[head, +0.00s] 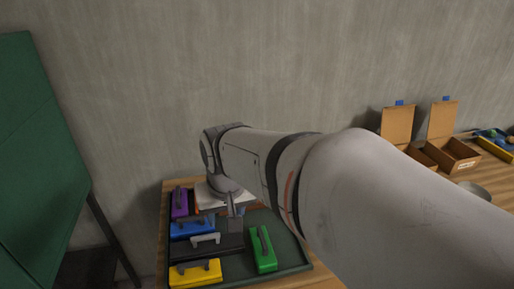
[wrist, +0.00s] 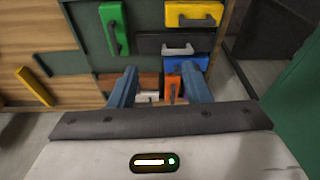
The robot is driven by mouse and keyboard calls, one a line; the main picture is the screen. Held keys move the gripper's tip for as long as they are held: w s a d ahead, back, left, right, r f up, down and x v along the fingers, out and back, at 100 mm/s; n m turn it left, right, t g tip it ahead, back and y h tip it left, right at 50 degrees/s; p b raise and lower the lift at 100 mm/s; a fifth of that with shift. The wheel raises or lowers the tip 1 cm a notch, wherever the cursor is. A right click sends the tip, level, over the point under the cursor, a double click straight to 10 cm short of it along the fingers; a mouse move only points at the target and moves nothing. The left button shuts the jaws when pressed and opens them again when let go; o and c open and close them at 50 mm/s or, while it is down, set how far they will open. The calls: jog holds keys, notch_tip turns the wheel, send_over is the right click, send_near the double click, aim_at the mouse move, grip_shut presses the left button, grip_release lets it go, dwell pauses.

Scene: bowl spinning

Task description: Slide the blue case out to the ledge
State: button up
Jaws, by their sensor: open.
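The blue case (head: 192,228) lies in the dark green tray (head: 291,252), behind the black case and in front of the purple one. It has a dark handle on top. In the wrist view the blue case (wrist: 186,64) shows at right of centre, partly hidden by my right finger. My gripper (wrist: 158,82) is open, with nothing between its fingers. In the head view my gripper (head: 236,208) points down over the back of the tray, just right of the blue case. I cannot tell which part is the ledge.
A black case (head: 220,246) adjoins the blue one. Yellow (head: 195,273), green (head: 263,250) and purple (head: 179,203) cases share the tray. An orange case (wrist: 173,89) and a white case (wrist: 147,97) lie near my fingers. Open cardboard boxes (head: 455,154) stand far right.

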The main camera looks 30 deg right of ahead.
jog(key=w+d+f+m+g, duration=0.1)
jog(key=w+d+m, duration=0.6)
jog(key=w+d, duration=0.3)
jog(key=d+f+m+g, duration=0.1)
jog(key=d+f+m, duration=0.35)
jog(key=d, duration=0.55)
jog(key=w+d+f+m+p, duration=0.1)
jog(key=d+f+m, duration=0.35)
jog(key=d, duration=0.45)
jog(key=d+f+m+g, duration=0.1)
jog(key=d+f+m, duration=0.3)
jog(key=d, duration=0.6)
jog(key=n, duration=0.1)
send_over(191, 217)
jog(key=shift+a+f+p, duration=0.35)
jog(key=shift+f, duration=0.2)
notch_tip(191, 217, down, 8)
jog(key=b, duration=0.5)
jog(key=shift+d+r+b, duration=0.15)
jog(key=shift+b, duration=0.15)
jog(key=shift+c, duration=0.3)
grip_shut()
jog(key=shift+d, duration=0.15)
